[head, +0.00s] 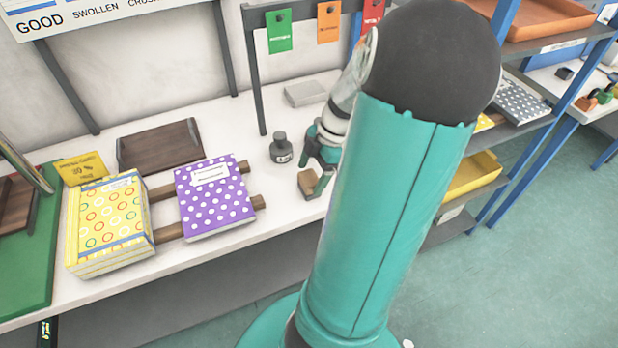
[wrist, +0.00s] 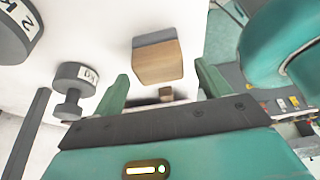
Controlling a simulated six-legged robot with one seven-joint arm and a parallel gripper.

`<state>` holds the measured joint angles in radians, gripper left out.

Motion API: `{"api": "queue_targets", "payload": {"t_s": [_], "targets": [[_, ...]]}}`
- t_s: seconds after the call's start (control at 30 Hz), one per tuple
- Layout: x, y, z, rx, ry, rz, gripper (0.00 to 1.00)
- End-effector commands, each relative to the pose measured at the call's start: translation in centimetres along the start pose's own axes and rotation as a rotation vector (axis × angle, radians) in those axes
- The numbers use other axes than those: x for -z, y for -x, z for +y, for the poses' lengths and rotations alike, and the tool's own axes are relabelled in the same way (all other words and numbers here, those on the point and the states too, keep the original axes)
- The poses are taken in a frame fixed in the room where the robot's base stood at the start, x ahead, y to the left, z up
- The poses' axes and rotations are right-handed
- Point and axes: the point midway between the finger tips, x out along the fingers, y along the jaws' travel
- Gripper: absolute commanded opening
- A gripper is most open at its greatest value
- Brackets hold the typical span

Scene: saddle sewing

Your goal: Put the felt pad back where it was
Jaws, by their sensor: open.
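My gripper (head: 318,150) is open above the white bench, and its two green fingers show apart in the wrist view (wrist: 161,72). A small tan block with a grey layer along one side (head: 312,184) is by the fingertips; it also shows in the wrist view (wrist: 157,62), ahead of the gap between the fingers. I cannot tell whether it touches a finger or whether the grey layer is felt. A flat light-grey pad (head: 306,93) lies at the back of the bench. I cannot tell which of these is the felt pad.
A dark weight (head: 282,150) stands left of the gripper; the wrist view shows a weight (wrist: 72,88) and a larger one (wrist: 14,32). A purple dotted book (head: 214,205) and yellow books (head: 108,225) rest on wooden bars. A brown board (head: 160,146) lies behind them.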

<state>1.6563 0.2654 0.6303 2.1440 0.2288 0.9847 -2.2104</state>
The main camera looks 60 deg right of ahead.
Motion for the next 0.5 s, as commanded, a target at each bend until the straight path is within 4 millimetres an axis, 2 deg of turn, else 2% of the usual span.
{"api": "queue_targets", "payload": {"t_s": [0.1,0.3,0.5], "targets": [[-0.1,2.8,0.1,-0.004,-0.002,-0.005,0.76],[0.0,7.0,0.1,-0.004,0.0,-0.003,0.76],[0.0,9.2,0.0,-0.001,-0.001,0.0,0.76]]}}
